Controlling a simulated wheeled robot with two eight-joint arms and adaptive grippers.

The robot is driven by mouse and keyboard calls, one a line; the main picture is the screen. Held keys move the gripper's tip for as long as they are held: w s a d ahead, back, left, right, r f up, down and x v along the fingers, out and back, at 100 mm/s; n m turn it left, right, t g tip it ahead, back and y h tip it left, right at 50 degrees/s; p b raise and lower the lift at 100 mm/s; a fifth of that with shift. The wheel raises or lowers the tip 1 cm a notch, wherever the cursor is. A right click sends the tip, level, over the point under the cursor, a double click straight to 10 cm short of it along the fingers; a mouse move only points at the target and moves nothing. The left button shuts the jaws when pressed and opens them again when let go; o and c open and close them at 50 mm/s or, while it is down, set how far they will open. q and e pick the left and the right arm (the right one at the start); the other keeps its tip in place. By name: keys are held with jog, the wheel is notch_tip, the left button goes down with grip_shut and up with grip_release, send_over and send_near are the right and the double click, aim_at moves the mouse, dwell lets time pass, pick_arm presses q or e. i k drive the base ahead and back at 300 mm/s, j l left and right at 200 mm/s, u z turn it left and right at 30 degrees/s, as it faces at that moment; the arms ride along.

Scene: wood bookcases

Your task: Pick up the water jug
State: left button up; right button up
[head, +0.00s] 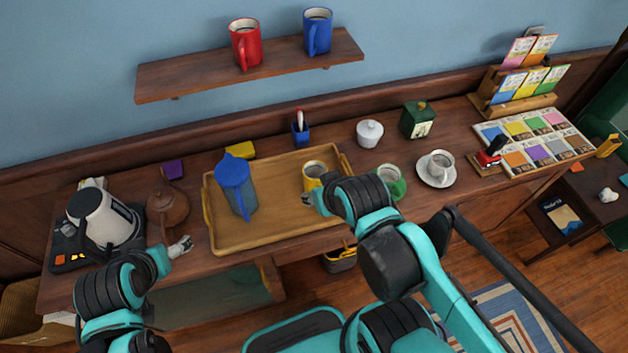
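The water jug (240,200) is blue and see-through with a solid blue lid and handle. It stands on the left part of a wooden tray (267,242) on the counter. My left gripper (184,246) is in front and to the left of the tray, apart from the jug. Its fingers are too small to tell if they are open. My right gripper (307,200) is over the right part of the tray, close to a yellow mug (314,172) and well right of the jug. My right wrist partly hides its fingers and the mug.
A brown teapot (168,209) stands between the tray and a white kettle (104,219) at left. A green mug (391,178), a cup on a saucer (437,179) and a white sugar bowl (369,133) stand right of the tray. A shelf (187,80) hangs above.

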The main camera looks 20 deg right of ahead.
aim_at(233, 175)
jog(key=l+u, duration=0.15)
jog(key=u, duration=0.35)
jog(key=k+l+u, duration=0.1)
jog(key=u, duration=0.35)
jog(key=k+l+u, duration=0.1)
jog(key=u, duration=0.4)
